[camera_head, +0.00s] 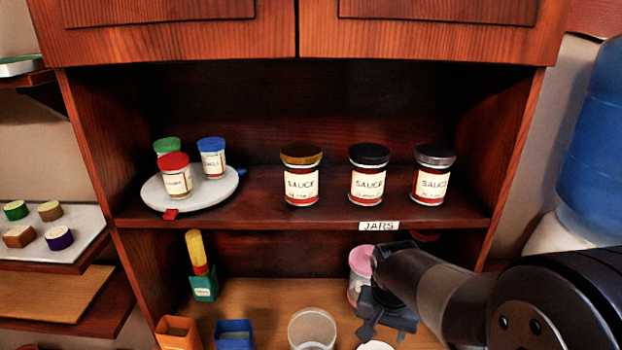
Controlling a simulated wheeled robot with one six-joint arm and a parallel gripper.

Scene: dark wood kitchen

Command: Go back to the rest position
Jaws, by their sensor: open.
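My gripper (384,328) is at the lower right, low in front of the cabinet's lower compartment, at the end of my dark arm. It is open, and I see nothing held in it. A jar with a pink lid (360,262) stands just behind and left of it, partly hidden by the gripper. I cannot tell whether they touch.
Three sauce jars (302,175) stand on the shelf (262,212) above, beside a round white tray (203,199) with three small jars. Below are a clear container (312,328), orange (178,333) and blue (235,335) holders, and a green holder (204,286). A blue bottle (595,150) stands right.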

